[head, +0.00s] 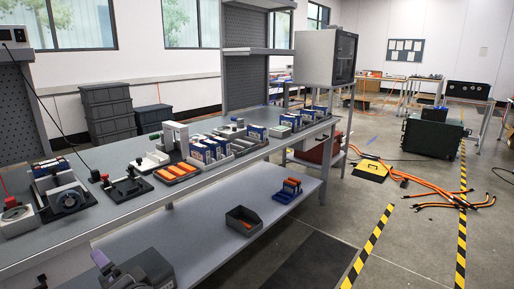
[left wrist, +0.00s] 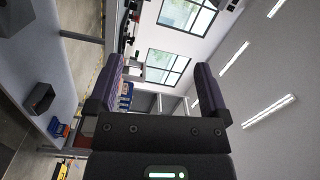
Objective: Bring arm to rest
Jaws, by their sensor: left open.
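My left gripper (head: 106,264) shows at the bottom left of the head view, in front of the workbench and low beside its lower shelf. In the left wrist view, my left gripper (left wrist: 158,88) has its two purple-padded fingers wide apart, with nothing between them. That view is turned on its side and looks out over the room, windows and ceiling lights. My right gripper is in neither view.
The workbench (head: 120,209) carries fixtures, blue-white boxes and an orange-filled tray (head: 178,172). Its lower shelf (head: 205,262) holds a dark bin (head: 243,221) and a blue-orange item (head: 288,190). Orange cables (head: 430,190) lie on the floor at right, near a green case (head: 432,137).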

